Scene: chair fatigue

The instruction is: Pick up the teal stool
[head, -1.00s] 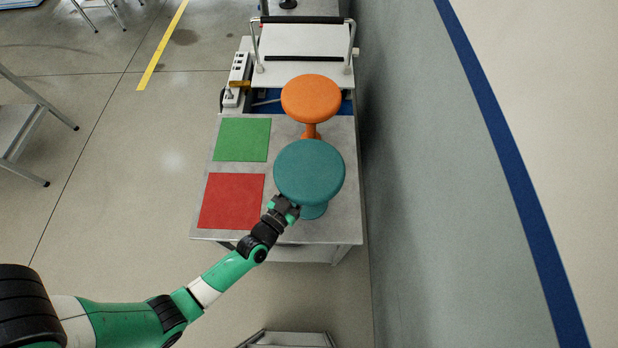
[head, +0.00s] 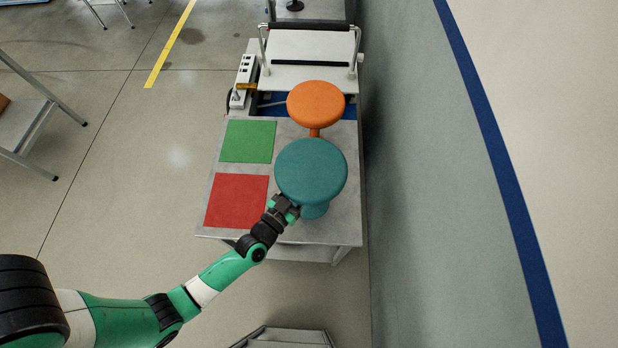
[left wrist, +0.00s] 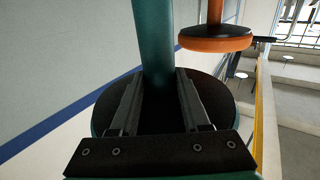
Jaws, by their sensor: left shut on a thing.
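The teal stool (head: 311,172) has a round seat, a narrow stem and a round base partly hidden under the seat. It stands over the near right part of the grey table; I cannot tell whether its base touches the top. My left gripper (head: 289,206) reaches under the seat from the lower left. In the left wrist view, its two fingers (left wrist: 158,98) lie either side of the teal stem (left wrist: 153,45), shut on it, with the dark round underside of the seat behind. My right gripper is not in view.
The orange stool (head: 315,103) stands just behind the teal one, its lower part hidden. A green square (head: 248,141) and a red square (head: 237,200) lie bare on the table (head: 235,232). A wall (head: 400,180) runs close along the right.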

